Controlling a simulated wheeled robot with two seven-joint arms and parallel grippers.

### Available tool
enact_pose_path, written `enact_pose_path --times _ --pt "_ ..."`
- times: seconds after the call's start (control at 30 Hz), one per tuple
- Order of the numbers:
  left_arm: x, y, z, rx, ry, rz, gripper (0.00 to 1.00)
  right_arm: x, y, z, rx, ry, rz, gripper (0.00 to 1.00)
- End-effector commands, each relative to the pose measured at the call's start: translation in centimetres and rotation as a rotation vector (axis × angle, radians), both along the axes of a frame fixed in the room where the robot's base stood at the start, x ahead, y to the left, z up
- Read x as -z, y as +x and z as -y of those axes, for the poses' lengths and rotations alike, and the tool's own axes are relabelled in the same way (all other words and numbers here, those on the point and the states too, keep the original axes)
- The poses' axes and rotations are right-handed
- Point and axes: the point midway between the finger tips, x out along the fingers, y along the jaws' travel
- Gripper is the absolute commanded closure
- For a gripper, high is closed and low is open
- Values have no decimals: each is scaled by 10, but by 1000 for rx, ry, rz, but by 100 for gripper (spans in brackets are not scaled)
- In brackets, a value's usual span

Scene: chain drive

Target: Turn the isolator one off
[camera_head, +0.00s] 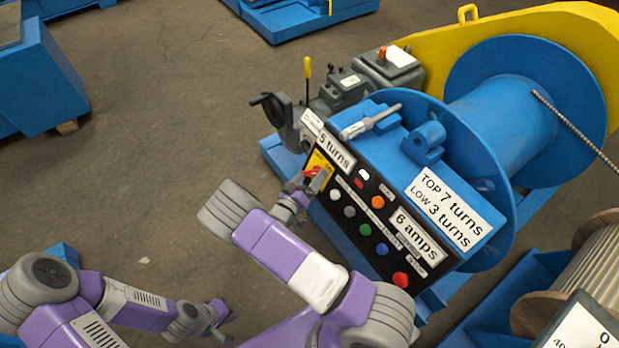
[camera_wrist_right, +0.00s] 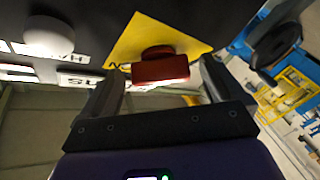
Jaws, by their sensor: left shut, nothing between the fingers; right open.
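The isolator is a red rotary handle (camera_head: 311,171) on a yellow plate (camera_head: 321,160), at the upper left corner of the black control panel. My right gripper (camera_head: 306,187) is right at it and partly covers it in the head view. In the right wrist view the red handle (camera_wrist_right: 160,70) sits between the two spread fingers of my right gripper (camera_wrist_right: 160,88), with a gap on each side. The handle's bar lies across the view, and the lettering on the yellow plate (camera_wrist_right: 150,35) is mostly hidden. My left gripper (camera_head: 222,312) is shut and empty, low over the floor at lower left.
The black panel (camera_head: 352,222) carries several coloured buttons and white labels beside the isolator. A white knob (camera_wrist_right: 48,36) is left of it in the wrist view. A lever with a yellow grip (camera_head: 307,68) and a black handwheel (camera_head: 268,105) stand behind.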

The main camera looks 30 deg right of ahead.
Motion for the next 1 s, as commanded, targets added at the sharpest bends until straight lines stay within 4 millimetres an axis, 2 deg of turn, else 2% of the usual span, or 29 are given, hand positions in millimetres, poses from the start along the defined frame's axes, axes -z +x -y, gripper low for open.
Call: enact_pose_path --times 0.07,0.4,0.67,1.0 --pt "0 0 0 0 0 0 100 0 0 0 0 0 0 8" --pt "0 0 0 0 0 0 100 0 0 0 -1 1 0 60" --pt "-4 0 0 0 0 0 100 -1 -1 0 -11 -1 -23 61" --pt "-32 0 0 0 0 0 100 -6 -3 1 -98 -15 -199 61"
